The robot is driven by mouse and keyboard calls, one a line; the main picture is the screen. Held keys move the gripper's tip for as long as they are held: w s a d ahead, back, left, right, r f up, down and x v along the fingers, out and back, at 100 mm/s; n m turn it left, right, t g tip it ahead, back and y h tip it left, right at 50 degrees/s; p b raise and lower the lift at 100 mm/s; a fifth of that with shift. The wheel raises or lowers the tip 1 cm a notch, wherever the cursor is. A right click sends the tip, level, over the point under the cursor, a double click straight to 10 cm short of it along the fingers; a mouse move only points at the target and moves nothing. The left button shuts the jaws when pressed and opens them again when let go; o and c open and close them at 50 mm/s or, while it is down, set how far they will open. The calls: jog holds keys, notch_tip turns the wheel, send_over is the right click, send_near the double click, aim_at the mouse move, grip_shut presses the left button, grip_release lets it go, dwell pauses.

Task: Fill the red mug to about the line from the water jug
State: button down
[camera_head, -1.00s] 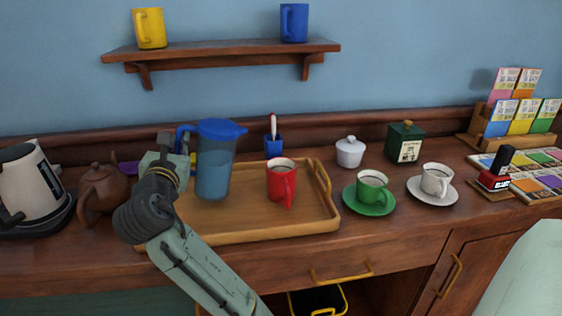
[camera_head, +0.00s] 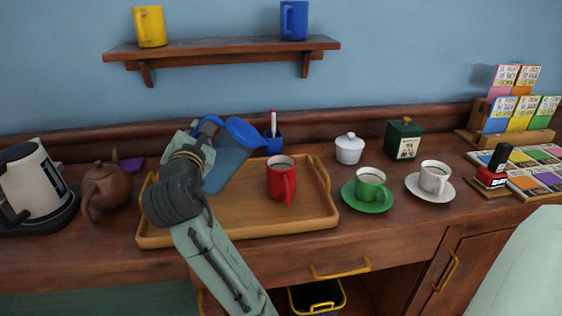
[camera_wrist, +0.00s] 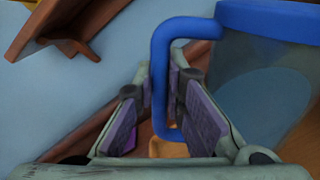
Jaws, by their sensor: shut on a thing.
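The water jug (camera_head: 229,160) is clear with a blue lid and blue handle, with water inside. It is tilted to the right, its lid towards the red mug. My gripper (camera_wrist: 163,105) is shut on the jug's blue handle (camera_wrist: 161,75), seen in the wrist view; in the head view my arm hides much of it. The red mug (camera_head: 281,182) stands upright on the wooden tray (camera_head: 265,224), right of the jug. No stream of water shows between them. The line and the level inside the mug cannot be made out.
A blue cup with a pen (camera_head: 273,144) stands behind the tray. A green cup on a saucer (camera_head: 370,187) and a white cup on a saucer (camera_head: 434,180) stand to the right. A brown teapot (camera_head: 107,189) and a kettle (camera_head: 36,182) stand to the left.

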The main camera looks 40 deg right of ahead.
jog(key=shift+s+d+r+m, duration=0.25)
jog(key=shift+s+d+m, duration=0.15)
jog(key=shift+m, duration=0.4)
dwell(0.4)
jog(key=shift+s+d+r+m+p, duration=0.3)
jog(key=shift+d+r+m+p, duration=0.2)
jog(key=shift+m, duration=0.4)
dwell(0.6)
jog(key=shift+s+d+r+m+p, duration=0.2)
jog(key=shift+d+r+m+p, duration=0.1)
jog(key=shift+r+m+p, duration=0.2)
jog(key=shift+s+d+r+m+p, duration=0.2)
jog(key=shift+d+r+m+p, duration=0.1)
jog(key=shift+r+m+p, duration=0.15)
dwell(4.3)
